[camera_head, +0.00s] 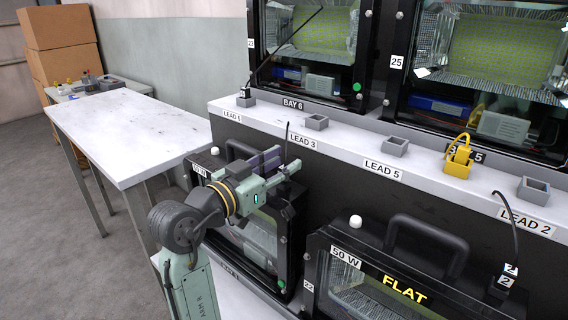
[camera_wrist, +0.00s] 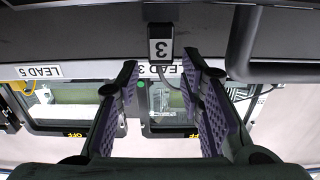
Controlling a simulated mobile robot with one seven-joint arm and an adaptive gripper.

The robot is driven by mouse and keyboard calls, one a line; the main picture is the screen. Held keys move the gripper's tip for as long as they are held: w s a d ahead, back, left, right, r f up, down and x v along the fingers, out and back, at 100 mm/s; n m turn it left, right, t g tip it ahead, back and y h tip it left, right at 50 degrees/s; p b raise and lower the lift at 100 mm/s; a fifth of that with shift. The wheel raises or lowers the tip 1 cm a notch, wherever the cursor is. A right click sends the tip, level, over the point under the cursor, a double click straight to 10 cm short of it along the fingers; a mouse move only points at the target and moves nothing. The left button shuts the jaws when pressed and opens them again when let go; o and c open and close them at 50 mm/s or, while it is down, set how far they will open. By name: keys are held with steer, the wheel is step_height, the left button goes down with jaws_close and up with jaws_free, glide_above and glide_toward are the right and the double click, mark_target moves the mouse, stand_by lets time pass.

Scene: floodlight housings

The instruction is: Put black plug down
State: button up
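My gripper (camera_wrist: 160,72) is open, with a gap on each side of the plug. In the head view my gripper (camera_head: 285,168) is in front of the ledge below the LEAD 3 label; a black cable (camera_head: 287,142) rises beside it, and the plug cannot be made out there. One more black plug (camera_head: 245,92) is at the LEAD 6 holder.
Empty grey holders (camera_head: 316,122), (camera_head: 394,146) and (camera_head: 533,190) stand on the white ledge (camera_head: 350,150). A yellow plug (camera_head: 458,155) is in its holder. Floodlight housings with black handles (camera_head: 428,240) stand below the ledge. A bare white table (camera_head: 130,135) is at left.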

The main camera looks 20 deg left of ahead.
steer(key=b+v, duration=0.1)
steer(key=v, duration=1)
steer(key=shift+b, duration=0.35)
steer(key=shift+f, duration=0.15)
